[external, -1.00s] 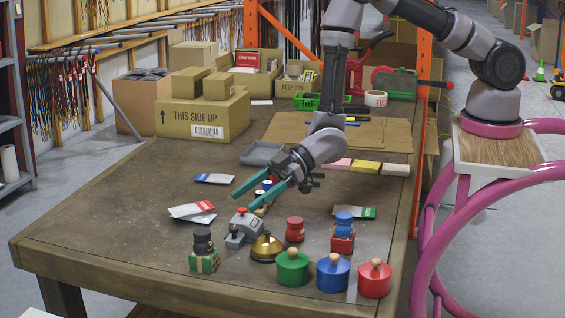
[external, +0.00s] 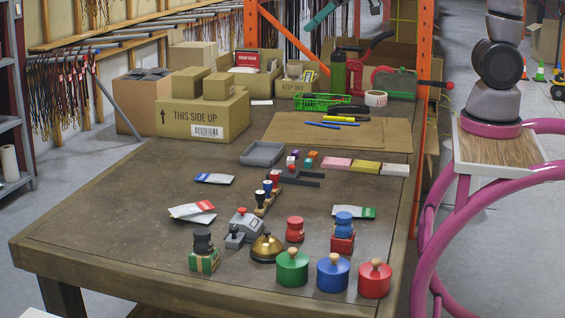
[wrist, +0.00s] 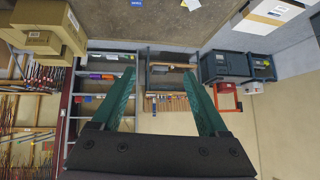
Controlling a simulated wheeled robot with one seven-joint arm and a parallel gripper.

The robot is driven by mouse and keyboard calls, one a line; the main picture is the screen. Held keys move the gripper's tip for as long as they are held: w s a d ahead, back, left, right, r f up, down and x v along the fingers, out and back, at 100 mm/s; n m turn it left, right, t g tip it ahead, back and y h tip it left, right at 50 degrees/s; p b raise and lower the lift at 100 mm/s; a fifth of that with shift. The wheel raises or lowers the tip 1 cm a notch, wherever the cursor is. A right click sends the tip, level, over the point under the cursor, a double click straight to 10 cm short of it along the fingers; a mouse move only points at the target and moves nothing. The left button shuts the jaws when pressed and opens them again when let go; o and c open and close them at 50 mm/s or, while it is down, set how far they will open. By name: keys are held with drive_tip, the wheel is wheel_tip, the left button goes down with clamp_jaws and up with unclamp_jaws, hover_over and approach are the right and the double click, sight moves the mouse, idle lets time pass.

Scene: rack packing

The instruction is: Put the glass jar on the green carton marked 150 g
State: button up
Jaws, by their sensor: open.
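A small dark jar-like item (external: 203,240) stands upright on a green carton (external: 205,262) at the table's front left. I cannot tell for sure that it is glass, and any 150 g mark is too small to read. A blue jar-like item (external: 344,221) sits on a red carton (external: 342,243) to the right. A red one (external: 295,229) stands on the bare table between them. My gripper is open and empty in the wrist view (wrist: 159,74). In the external view only part of it shows, high at the top edge, far above the table.
Green, blue and red knobbed pots (external: 333,274) line the front edge. A brass bell (external: 266,247), a grey device (external: 243,223) and stamps (external: 268,189) stand mid-table. Cartons (external: 203,115) and a green basket (external: 322,102) are at the back.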

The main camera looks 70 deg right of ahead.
drive_tip(key=s+d+r+m+g, duration=0.1)
drive_tip(key=s+d+r+m, duration=0.1)
drive_tip(key=s, duration=0.9)
drive_tip(key=s+d+r+m, duration=0.3)
drive_tip(key=s+d, duration=0.2)
drive_tip(key=s, duration=0.7)
drive_tip(key=shift+r+g, duration=0.35)
drive_tip(key=shift+g, duration=0.05)
